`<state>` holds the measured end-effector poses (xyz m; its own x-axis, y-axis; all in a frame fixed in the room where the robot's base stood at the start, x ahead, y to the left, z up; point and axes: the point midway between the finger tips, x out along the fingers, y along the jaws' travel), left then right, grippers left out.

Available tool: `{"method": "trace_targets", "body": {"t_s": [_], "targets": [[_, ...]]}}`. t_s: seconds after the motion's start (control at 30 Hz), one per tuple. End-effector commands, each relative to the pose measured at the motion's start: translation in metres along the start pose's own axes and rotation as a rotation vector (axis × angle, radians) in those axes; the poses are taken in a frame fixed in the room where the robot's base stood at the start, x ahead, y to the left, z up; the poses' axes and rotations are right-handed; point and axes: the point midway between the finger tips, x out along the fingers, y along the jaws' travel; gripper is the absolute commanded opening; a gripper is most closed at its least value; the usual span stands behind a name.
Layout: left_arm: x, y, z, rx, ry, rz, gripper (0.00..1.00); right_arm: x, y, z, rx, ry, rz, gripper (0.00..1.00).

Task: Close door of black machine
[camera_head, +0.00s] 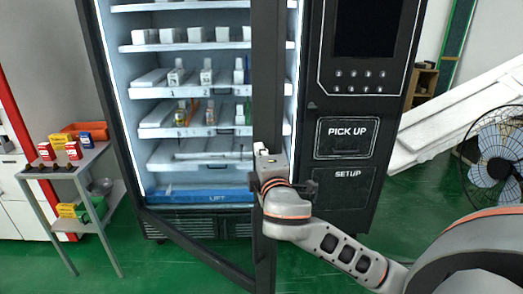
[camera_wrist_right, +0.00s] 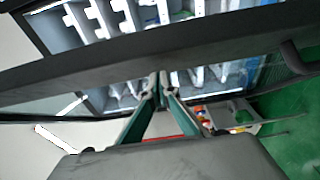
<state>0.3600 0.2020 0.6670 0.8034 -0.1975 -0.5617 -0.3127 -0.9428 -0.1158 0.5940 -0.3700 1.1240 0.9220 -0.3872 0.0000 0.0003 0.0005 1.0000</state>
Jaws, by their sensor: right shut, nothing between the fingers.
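The black machine (camera_head: 345,190) is a tall vending cabinet with lit white shelves. Its dark-framed glass door (camera_head: 267,70) stands open, swung out from the left side, with its free edge upright in front of the shelves. My right gripper (camera_head: 268,160) is at that upright frame bar, at about the height of the lower shelves. In the right wrist view the door frame (camera_wrist_right: 90,75) crosses the picture, and my right gripper (camera_wrist_right: 163,82) has its fingertips together at the frame's edge. Whether they touch it is unclear. My left gripper is not in view.
A grey side table (camera_head: 75,170) with small coloured boxes stands left of the machine, near the door's hinge side. A fan (camera_head: 497,150) and a white sloped panel (camera_head: 455,120) are at the right. Green floor (camera_head: 190,265) shows below the door.

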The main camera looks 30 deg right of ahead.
Motion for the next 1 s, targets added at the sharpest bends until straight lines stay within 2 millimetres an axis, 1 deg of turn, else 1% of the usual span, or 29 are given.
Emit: {"method": "trace_targets", "body": {"t_s": [0.13,0.5,0.63,0.77,0.87,1.0], "targets": [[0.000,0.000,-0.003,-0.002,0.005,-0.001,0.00,0.005,0.000,0.005,-0.001,-0.001,0.000,0.00],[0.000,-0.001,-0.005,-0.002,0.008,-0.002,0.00,0.006,0.000,0.006,0.000,-0.001,0.000,0.00],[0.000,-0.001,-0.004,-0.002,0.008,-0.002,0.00,0.010,-0.001,0.011,-0.001,-0.001,-0.001,0.00],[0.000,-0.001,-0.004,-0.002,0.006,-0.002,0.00,0.023,0.000,0.026,-0.003,-0.005,0.000,0.00],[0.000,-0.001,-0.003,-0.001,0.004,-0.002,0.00,0.040,0.000,0.044,-0.004,-0.007,0.001,0.00],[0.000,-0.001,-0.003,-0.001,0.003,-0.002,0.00,0.072,0.000,0.075,-0.006,-0.009,0.000,0.00]]}}
